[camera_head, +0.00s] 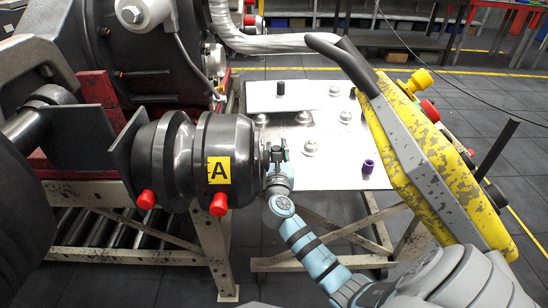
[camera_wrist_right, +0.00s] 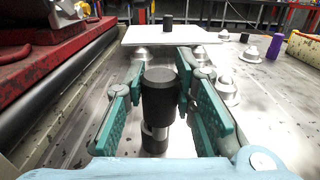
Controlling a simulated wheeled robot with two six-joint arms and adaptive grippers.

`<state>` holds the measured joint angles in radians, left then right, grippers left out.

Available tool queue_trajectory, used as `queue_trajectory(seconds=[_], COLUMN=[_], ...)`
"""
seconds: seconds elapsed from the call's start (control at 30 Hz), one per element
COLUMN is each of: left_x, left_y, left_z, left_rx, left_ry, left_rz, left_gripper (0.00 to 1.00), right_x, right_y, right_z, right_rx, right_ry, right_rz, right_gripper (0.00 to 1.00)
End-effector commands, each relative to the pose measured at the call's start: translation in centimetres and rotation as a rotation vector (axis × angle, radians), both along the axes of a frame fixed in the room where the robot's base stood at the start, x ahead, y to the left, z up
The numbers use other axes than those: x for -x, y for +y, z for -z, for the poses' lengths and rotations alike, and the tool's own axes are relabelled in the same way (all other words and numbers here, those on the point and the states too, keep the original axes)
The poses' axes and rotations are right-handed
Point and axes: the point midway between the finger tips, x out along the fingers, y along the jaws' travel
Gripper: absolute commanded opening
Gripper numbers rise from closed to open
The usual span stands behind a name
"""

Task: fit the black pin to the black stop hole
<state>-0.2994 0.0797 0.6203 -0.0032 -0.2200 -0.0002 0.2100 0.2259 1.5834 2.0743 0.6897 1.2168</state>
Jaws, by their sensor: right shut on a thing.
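My right gripper (camera_head: 276,154) is beside the right end of the dark cylindrical housing marked A (camera_head: 187,153), over the near left part of the metal table. In the right wrist view the green fingers are shut on a black pin (camera_wrist_right: 161,90). No black stop hole can be made out. A second black cylinder (camera_head: 280,88) stands on the raised white plate (camera_head: 258,102). My left gripper is not in view.
Several silver domed studs (camera_head: 309,146) and a purple cylinder (camera_head: 367,166) stand on the metal table (camera_head: 330,178). Red plugs (camera_head: 218,204) stick out below the housing.

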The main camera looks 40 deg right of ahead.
Motion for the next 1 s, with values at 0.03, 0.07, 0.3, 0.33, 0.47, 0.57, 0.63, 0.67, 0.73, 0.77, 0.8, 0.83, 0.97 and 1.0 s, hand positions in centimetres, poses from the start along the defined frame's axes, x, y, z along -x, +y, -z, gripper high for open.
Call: queue_trajectory(seconds=[0.03,0.07,0.3,0.33,0.47,0.57,0.63,0.67,0.73,0.77,0.8,0.83,0.97,1.0], left_x=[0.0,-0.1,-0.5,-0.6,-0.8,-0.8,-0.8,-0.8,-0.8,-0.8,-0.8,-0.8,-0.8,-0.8], left_y=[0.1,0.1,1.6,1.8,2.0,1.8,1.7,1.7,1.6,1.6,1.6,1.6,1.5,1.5], left_z=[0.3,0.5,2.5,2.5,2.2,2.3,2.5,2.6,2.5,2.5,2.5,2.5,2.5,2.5], left_rx=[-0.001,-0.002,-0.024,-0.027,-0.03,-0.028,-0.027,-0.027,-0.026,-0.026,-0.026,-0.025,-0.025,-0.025], left_ry=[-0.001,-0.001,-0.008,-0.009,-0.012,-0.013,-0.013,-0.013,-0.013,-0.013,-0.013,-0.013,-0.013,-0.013], left_rz=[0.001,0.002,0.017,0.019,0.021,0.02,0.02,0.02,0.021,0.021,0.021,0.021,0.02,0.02], left_gripper=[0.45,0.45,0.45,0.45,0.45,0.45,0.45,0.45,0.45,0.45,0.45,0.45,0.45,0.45], right_x=[-0.5,-1.0,-2.0,-2.0,-2.0,-2.0,-2.0,-2.0,-2.0,-2.0,-2.0,-2.0,-1.9,-1.9], right_y=[-0.2,-0.4,-0.8,-0.8,-0.8,-0.8,-0.8,-0.8,-0.8,-0.8,-0.8,-0.8,-0.8,-0.8], right_z=[0.1,0.1,3.3,3.3,3.1,3.2,3.4,3.5,3.4,3.4,3.4,3.4,3.4,3.4], right_rx=[0.001,0.0,-0.001,-0.001,-0.001,-0.001,-0.001,-0.001,-0.001,-0.001,-0.001,-0.001,-0.001,-0.001], right_ry=[-0.001,-0.002,0.0,0.0,-0.001,-0.001,-0.001,-0.001,0.0,0.0,0.0,0.0,-0.001,-0.001], right_rz=[0.0,0.0,0.0,0.0,-0.001,-0.001,-0.001,-0.001,0.0,0.0,0.0,0.0,0.0,0.0], right_gripper=[0.0,0.0,0.0,0.0,0.0,0.0,0.0,0.0,0.36,0.4,0.45,0.45,0.45,0.45])
